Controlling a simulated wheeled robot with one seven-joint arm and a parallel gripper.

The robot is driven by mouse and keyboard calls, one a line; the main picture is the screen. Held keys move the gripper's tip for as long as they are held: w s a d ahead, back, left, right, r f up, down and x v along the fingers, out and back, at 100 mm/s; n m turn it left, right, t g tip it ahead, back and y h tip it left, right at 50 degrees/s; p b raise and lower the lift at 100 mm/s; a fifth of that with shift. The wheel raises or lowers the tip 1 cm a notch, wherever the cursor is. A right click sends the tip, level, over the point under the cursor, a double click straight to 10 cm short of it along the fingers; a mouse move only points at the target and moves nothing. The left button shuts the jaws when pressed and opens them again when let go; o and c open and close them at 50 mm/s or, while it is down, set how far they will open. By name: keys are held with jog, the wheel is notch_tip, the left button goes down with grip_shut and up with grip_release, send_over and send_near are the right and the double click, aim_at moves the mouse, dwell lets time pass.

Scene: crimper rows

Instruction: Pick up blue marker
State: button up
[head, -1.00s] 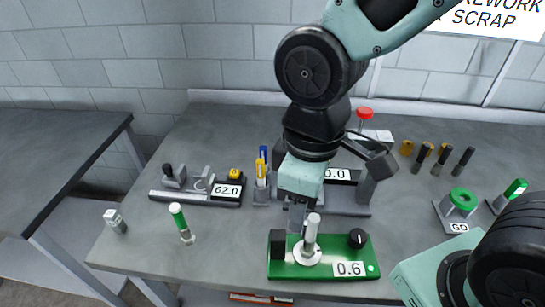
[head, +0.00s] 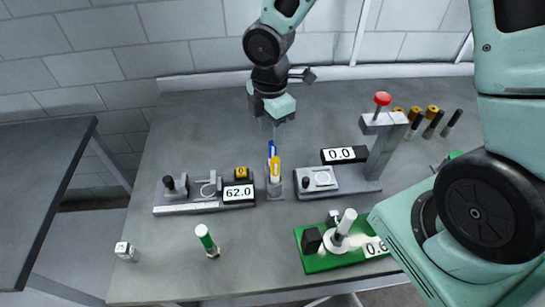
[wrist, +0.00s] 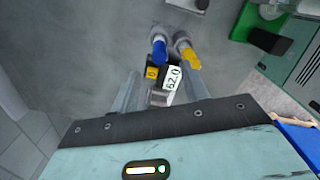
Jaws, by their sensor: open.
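My gripper (head: 270,128) hangs above and behind the markers, fingers pointing down. In the wrist view my gripper (wrist: 162,78) is open, with nothing held between its two grey fingers. The blue marker's lower part is hidden by the yellow marker and holder in the head view.
A gauge reading 62.0 (head: 239,192) with a yellow block (head: 241,173) is left of the holder. A press (head: 385,145) with a red knob and 0.0 display stands right. The back left tabletop is clear.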

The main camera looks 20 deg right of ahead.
aim_at(272, 151)
jog(key=f, duration=0.2)
jog(key=f+p, duration=0.1)
jog(key=f, duration=0.5)
jog(key=shift+d+f, duration=0.2)
jog(key=shift+d, duration=0.05)
jog(key=shift+c, duration=0.4)
grip_shut()
